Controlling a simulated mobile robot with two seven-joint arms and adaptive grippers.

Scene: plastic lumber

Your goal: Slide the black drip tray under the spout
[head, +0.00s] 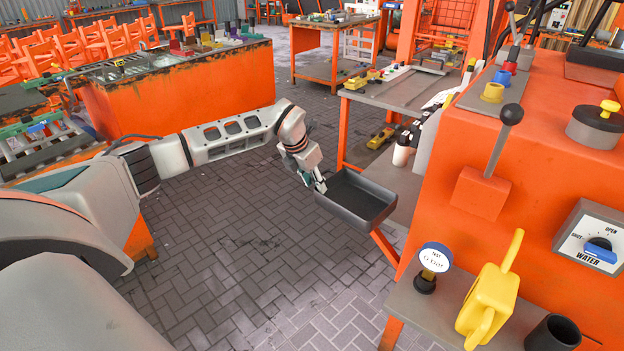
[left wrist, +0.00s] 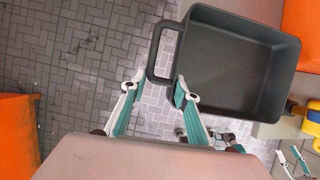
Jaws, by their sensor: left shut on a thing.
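The black drip tray (head: 357,199) is a shallow rectangular pan, held in the air beside the orange machine, above the floor. My left gripper (head: 322,187) is at its left end. In the left wrist view the tray (left wrist: 222,62) shows from above and is empty. Its loop handle (left wrist: 153,50) reaches to my left gripper's white-and-teal fingers (left wrist: 157,92), which are shut on it. White-and-teal parts at the lower right (left wrist: 291,163) look like my right gripper; its opening is unclear. I cannot make out the spout in either view.
The orange machine (head: 465,150) fills the right side, with a lever, gauge and water knob. A grey-topped table (head: 390,90) stands behind the tray. An orange workbench (head: 190,95) stands at the back left. The brick floor (head: 245,235) between is clear.

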